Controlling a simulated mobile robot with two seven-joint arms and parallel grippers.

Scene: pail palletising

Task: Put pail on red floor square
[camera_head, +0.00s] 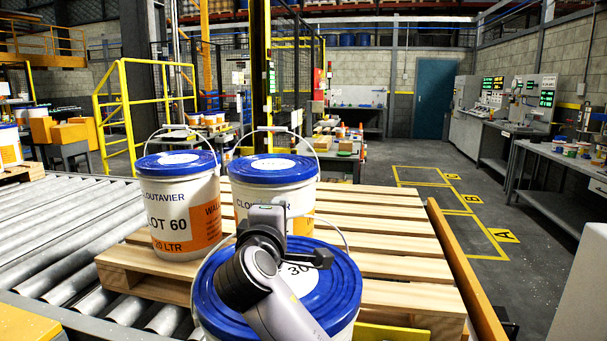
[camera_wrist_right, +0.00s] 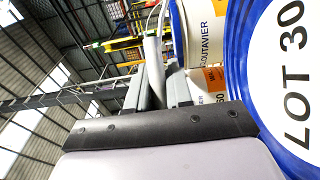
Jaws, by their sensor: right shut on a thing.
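A near white pail with a blue lid (camera_head: 335,283) marked 30 is at the bottom middle of the head view. Its lid fills the right of the right wrist view (camera_wrist_right: 245,80) and reads LOT 30. My right gripper (camera_head: 285,225) is above this lid, shut on the pail's raised wire handle. Whether the pail's base touches the pallet is hidden. Two more blue-lidded pails stand behind it: a LOT 60 pail (camera_head: 178,215) on the left and another pail (camera_head: 250,197) in the middle. No red floor square shows. My left gripper is out of view.
The pails are at a wooden pallet (camera_head: 385,265) on a roller conveyor (camera_head: 60,225). A yellow-edged rail (camera_head: 465,270) borders it on the right. Yellow-outlined floor squares (camera_head: 470,235) lie beyond, on open floor. A bench (camera_head: 555,165) and control cabinets stand at the right.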

